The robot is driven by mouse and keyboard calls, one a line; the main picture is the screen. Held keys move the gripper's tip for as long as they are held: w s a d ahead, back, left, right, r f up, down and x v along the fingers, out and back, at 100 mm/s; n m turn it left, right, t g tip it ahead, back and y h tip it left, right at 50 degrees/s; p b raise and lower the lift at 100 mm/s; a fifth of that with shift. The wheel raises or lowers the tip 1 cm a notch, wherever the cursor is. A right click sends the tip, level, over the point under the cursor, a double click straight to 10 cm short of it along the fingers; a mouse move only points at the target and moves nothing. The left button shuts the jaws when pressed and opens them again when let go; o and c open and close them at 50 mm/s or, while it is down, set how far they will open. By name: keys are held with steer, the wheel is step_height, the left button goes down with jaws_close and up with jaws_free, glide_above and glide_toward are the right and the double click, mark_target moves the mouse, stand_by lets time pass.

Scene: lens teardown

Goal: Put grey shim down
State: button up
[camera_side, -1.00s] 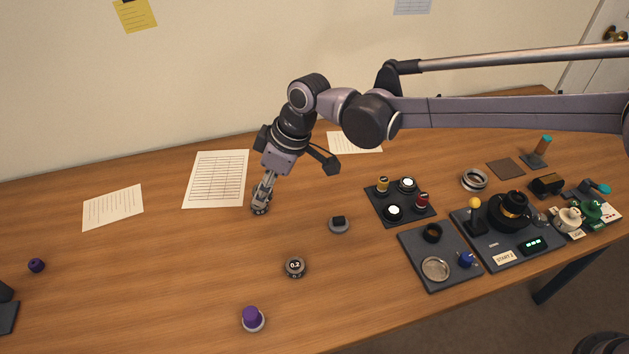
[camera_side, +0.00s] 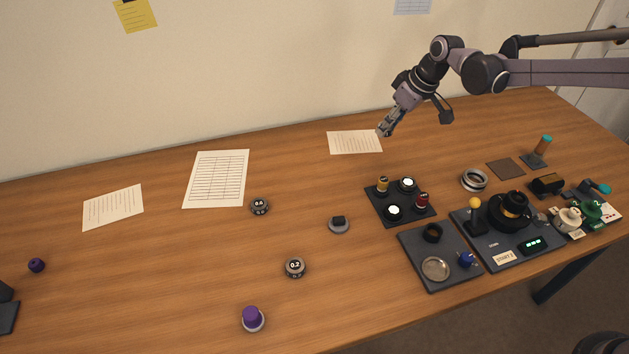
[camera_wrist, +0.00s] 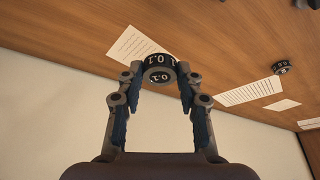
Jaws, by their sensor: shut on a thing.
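My gripper (camera_wrist: 159,72) is shut on the grey shim (camera_wrist: 158,62), a short dark-grey round piece marked 0.1. Its two fingertips hold it by the sides. In the side view my gripper (camera_side: 384,132) is raised over the back of the table, near the right end of a paper sheet, and the shim is too small to make out there. A similar round piece (camera_side: 260,206) with a white number stands on the table at centre left; it also shows in the wrist view (camera_wrist: 281,67). Another, marked 0.2 (camera_side: 295,267), stands nearer the front.
A dark tray (camera_side: 403,218) with yellow, red and white-topped parts stands right of centre. A second tray (camera_side: 417,273) and a black station (camera_side: 510,256) lie front right. A grey disc with a black block (camera_side: 339,225) and a purple knob (camera_side: 252,317) stand apart.

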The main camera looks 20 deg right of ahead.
glide_above(336, 167)
steer(key=s, duration=0.1)
steer(key=f, duration=0.7)
steer(key=shift+d, duration=0.3)
steer(key=shift+f, duration=1.9)
steer(key=shift+f, duration=0.15)
steer(key=o, duration=1.2)
steer(key=shift+c, duration=0.2)
